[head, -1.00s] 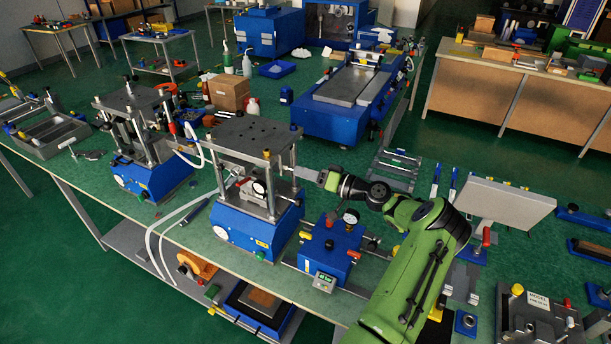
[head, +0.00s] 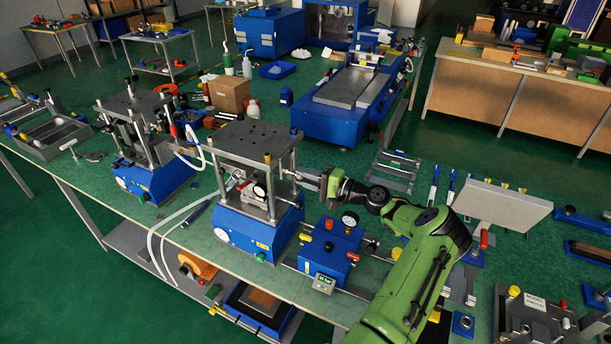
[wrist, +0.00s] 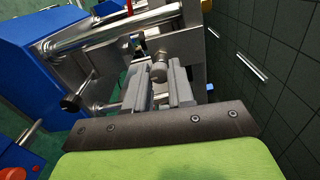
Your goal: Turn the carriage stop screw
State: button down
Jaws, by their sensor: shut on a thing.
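In the wrist view, a small grey round screw head (wrist: 158,72), which I take to be the carriage stop screw, sits between the two grey fingers of my gripper (wrist: 157,80). The fingers are shut on it, one on each side. In the head view, my gripper (head: 293,174) reaches in from the right to the side of the middle press (head: 257,225), below its dark top plate. The screw is too small and covered to make out there.
The press's steel columns and bars (wrist: 110,35) stand close around the fingers. A blue box with a round gauge (head: 330,250) stands in front, under my arm. Another blue press (head: 150,175) stands to the left. Steel rails (head: 395,170) lie behind my arm.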

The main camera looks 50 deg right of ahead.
jog(key=shift+m, duration=0.6)
jog(key=c, duration=1)
grip_release()
jog(key=shift+o, duration=0.2)
jog(key=b+v, duration=0.1)
jog(key=v, duration=1.5)
jog(key=shift+b, duration=0.35)
jog(key=shift+w, duration=0.15)
